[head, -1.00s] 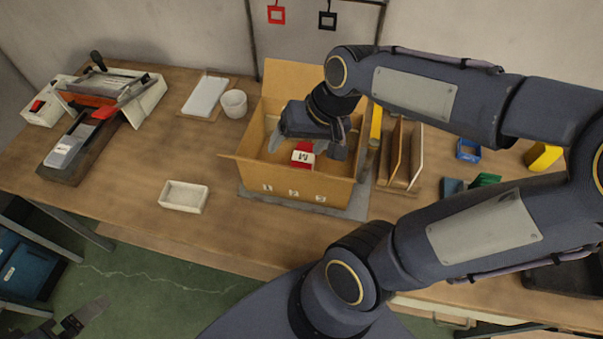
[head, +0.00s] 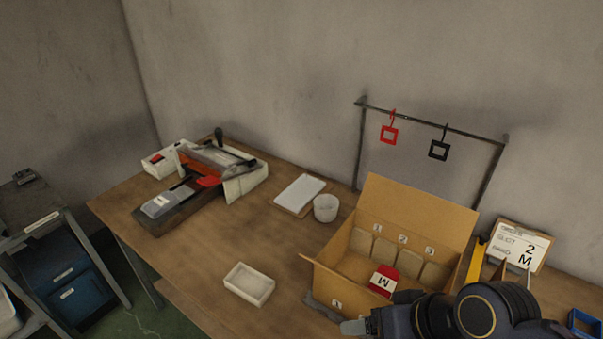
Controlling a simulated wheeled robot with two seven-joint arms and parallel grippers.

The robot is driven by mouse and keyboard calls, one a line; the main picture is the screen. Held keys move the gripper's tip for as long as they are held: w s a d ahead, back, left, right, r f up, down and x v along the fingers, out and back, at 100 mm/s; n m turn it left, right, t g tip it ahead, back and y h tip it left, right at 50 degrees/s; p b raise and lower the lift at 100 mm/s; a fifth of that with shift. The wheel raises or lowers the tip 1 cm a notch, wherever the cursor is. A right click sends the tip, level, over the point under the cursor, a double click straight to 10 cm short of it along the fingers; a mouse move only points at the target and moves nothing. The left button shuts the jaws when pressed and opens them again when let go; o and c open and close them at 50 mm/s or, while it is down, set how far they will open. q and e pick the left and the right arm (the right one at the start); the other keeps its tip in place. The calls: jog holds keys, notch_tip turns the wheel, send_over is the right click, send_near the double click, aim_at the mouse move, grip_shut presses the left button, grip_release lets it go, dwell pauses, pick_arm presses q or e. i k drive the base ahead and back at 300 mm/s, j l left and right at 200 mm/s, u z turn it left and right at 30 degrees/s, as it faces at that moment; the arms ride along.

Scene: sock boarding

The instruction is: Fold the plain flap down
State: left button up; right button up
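The open cardboard box (head: 336,286) stands on the workbench. Its tall rear flap (head: 418,210) is bare of print and stands up, leaning back. A red-and-white packet marked M (head: 383,280) is inside near the front, with several pale rounded pieces along the back below numbered labels. My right gripper (head: 355,327) is at the bottom edge, in front of the box and apart from the rear flap. One pale fingertip shows; the finger gap is hidden, and my wrist covers the box's front right. My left gripper is out of view.
A press-like machine (head: 205,178) is farther left. A rail with red and black square tags (head: 439,149) stands behind. A card (head: 519,246) stands right.

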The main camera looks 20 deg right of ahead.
aim_at(448, 224)
jog(key=z, duration=1.25)
jog(key=j+u, duration=0.25)
jog(key=u, duration=0.2)
jog(key=i+j+u, duration=0.15)
jog(key=u, duration=0.3)
